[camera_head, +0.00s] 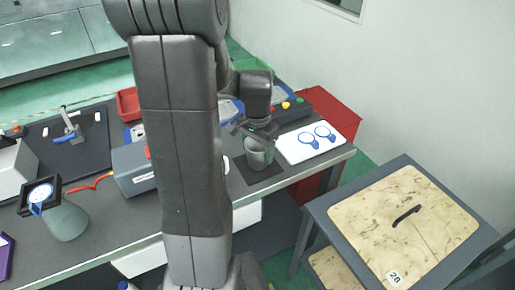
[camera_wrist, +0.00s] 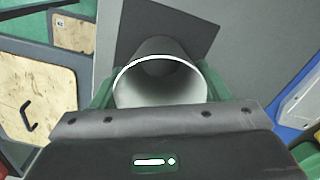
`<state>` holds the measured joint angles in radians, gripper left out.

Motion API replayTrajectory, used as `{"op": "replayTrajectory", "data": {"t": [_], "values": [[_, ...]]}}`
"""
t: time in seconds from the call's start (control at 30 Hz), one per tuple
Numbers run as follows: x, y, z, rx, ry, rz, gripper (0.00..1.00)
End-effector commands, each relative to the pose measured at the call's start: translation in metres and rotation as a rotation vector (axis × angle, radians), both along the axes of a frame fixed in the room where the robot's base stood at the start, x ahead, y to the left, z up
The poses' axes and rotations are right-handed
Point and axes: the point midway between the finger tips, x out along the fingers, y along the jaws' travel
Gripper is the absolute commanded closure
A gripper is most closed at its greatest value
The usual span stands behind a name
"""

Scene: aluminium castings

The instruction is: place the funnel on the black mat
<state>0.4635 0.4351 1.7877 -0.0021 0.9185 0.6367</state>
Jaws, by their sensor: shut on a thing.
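The funnel (camera_head: 258,159) is grey and open at its wide end, and it sits at my gripper (camera_head: 258,140). In the wrist view the funnel (camera_wrist: 160,84) shows its pale rim and hollow inside, between the green fingers of my gripper (camera_wrist: 158,90), which is shut on it. The black mat (camera_head: 240,172) lies near the table's right front edge, under the funnel in the head view. The mat (camera_wrist: 195,28) also shows beyond the funnel in the wrist view. Whether the funnel's lower end touches the mat I cannot tell.
A white board with blue rings (camera_head: 311,142) lies right of the mat. A grey box (camera_head: 133,170) stands to the left. A grey-green cone (camera_head: 66,221) with a black frame by its top stands farther left. A wooden-topped stand (camera_head: 405,220) is right of the table.

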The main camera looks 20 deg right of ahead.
Motion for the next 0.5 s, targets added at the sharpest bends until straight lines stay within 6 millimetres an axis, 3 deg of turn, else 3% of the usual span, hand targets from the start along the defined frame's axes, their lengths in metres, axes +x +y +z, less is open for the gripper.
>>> {"op": "replayTrajectory", "data": {"t": [0.17, 0.2, 0.3, 0.5], "values": [[0.0001, -0.0001, -0.0039, 0.0, 0.0, 0.0, 0.56], [0.0001, 0.0, -0.0035, 0.0, 0.0, 0.0, 0.27], [0.0001, 0.0, -0.0029, 0.0, 0.0, 0.0, 0.08], [0.0001, 0.0, -0.0028, 0.0, 0.0, 0.0, 0.08]]}}
